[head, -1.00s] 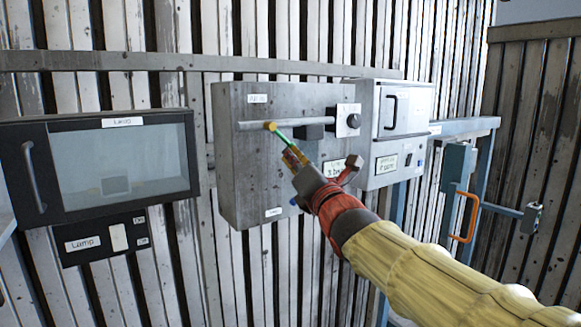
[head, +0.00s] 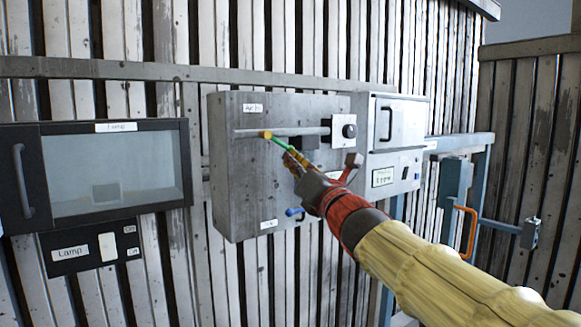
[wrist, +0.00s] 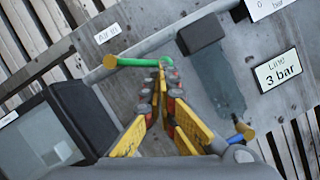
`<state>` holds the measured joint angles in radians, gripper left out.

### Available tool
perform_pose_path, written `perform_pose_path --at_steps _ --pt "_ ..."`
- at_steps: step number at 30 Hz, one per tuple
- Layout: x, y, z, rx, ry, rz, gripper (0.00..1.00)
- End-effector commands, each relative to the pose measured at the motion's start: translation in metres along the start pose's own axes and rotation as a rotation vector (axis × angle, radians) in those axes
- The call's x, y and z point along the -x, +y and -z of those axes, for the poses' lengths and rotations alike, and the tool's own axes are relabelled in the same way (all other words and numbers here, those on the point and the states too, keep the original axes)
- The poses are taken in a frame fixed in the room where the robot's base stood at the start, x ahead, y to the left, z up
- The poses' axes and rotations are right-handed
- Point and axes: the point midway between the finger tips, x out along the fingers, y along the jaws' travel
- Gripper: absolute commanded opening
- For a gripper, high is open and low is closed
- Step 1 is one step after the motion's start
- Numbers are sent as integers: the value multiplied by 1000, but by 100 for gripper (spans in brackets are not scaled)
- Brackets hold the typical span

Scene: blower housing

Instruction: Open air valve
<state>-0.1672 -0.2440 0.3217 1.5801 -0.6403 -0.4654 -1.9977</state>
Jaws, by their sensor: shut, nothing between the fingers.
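The grey metal box (head: 236,195) on the wall bears a green lever (head: 278,142) with a yellow end, under a label that appears to read "Air In". In the wrist view the green lever (wrist: 135,62) lies nearly level, its yellow end to the left. My gripper (head: 287,153) is shut and empty, in front of the box. Its fingertips (wrist: 161,72) overlap the lever's right end in the wrist view; I cannot tell whether they touch. A blue lever (head: 294,212) sits low on the box, and it also shows in the wrist view (wrist: 241,136).
A "Line 3 bar" label (wrist: 278,70) is on the box. A dark windowed lamp cabinet (head: 185,160) stands at left. A white cabinet (head: 402,115) and an orange handle (head: 468,235) are at right.

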Motion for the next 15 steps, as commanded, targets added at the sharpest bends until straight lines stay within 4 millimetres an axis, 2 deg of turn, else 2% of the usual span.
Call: perform_pose_path --at_steps 15 --pt "-2 -4 -6 96 0 -31 0"
